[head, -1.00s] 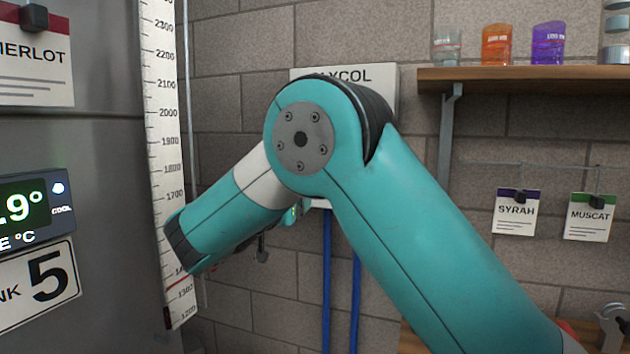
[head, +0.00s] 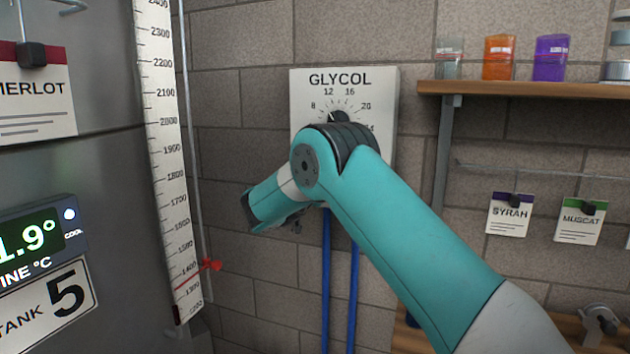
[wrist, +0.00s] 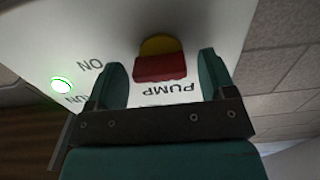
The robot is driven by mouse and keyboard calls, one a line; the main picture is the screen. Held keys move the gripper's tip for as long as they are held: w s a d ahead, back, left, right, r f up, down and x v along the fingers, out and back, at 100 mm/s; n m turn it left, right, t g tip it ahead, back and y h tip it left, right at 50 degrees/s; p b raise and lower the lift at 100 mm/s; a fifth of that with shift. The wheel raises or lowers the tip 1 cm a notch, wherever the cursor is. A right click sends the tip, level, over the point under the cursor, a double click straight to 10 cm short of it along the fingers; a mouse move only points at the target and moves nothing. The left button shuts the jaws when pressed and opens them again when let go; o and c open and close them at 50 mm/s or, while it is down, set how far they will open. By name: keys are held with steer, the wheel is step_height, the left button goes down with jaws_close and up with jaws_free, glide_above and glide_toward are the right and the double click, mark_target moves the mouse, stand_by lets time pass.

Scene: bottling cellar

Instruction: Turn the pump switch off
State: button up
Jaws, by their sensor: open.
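In the wrist view, the pump switch (wrist: 160,62) has a red block with a yellow part behind it on a white panel (wrist: 185,16). The lettering PUMP and ON appears upside down beside it. A green lamp (wrist: 62,85) is lit at the left. My gripper (wrist: 163,68) is open, with one teal finger on each side of the switch in the picture. I cannot tell whether either finger touches it. In the head view, my arm covers the lower part of the white GLYCOL box (head: 305,108), and the switch is hidden.
A steel tank with a tall scale (head: 165,150) and a lit display (head: 30,238) stands at the left. Two blue pipes (head: 340,285) run down below the box. A wooden shelf (head: 520,89) with beakers and hanging cards (head: 508,215) are at the right.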

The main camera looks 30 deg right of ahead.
steer(key=shift+c, duration=0.2)
steer(key=c, duration=0.9)
steer(key=shift+f+n+b, duration=0.1)
steer(key=shift+n+b, duration=0.2)
steer(key=n+b, duration=0.2)
steer(key=n, duration=0.1)
steer(key=shift+w+n, duration=0.1)
steer(key=shift+n, duration=0.2)
steer(key=n, duration=0.4)
steer(key=shift+a, duration=0.15)
steer(key=n, duration=0.5)
steer(key=shift+w+p, duration=0.15)
steer(key=shift+p, duration=0.2)
steer(key=n+p, duration=0.1)
steer(key=n, duration=0.3)
steer(key=shift+n+p, duration=0.3)
steer(key=shift+p, duration=0.05)
steer(key=shift+a, duration=0.1)
